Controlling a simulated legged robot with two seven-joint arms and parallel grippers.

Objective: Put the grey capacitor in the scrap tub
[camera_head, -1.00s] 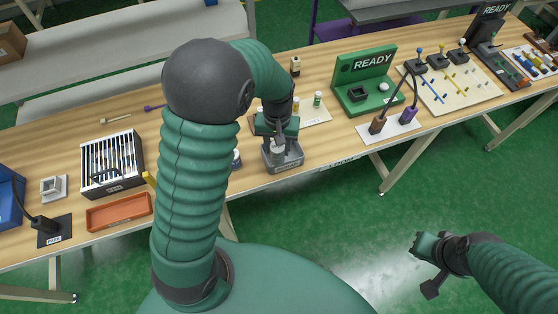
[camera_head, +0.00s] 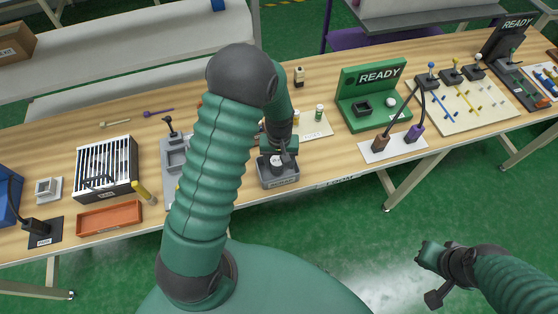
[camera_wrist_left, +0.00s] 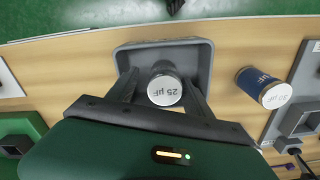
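The grey capacitor (camera_wrist_left: 165,90), marked 25 µF on its pale top, stands in the grey scrap tub (camera_wrist_left: 202,62) in the left wrist view. My left gripper (camera_wrist_left: 160,84) points down into the tub, with one finger on each side of the capacitor. The fingers are spread, with a visible gap at the left finger. In the head view my left gripper (camera_head: 277,152) is above the tub (camera_head: 280,181) at the table's front edge, and the capacitor (camera_head: 277,161) partly shows. My right gripper (camera_head: 432,262) is away from the table, over the floor; its finger opening is unclear.
A blue capacitor (camera_wrist_left: 262,88) stands beside the tub in the wrist view. An orange tray (camera_head: 110,219) and a slotted rack (camera_head: 105,168) are left. A green READY fixture (camera_head: 372,97) and a white pad with two probes (camera_head: 393,147) are right.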

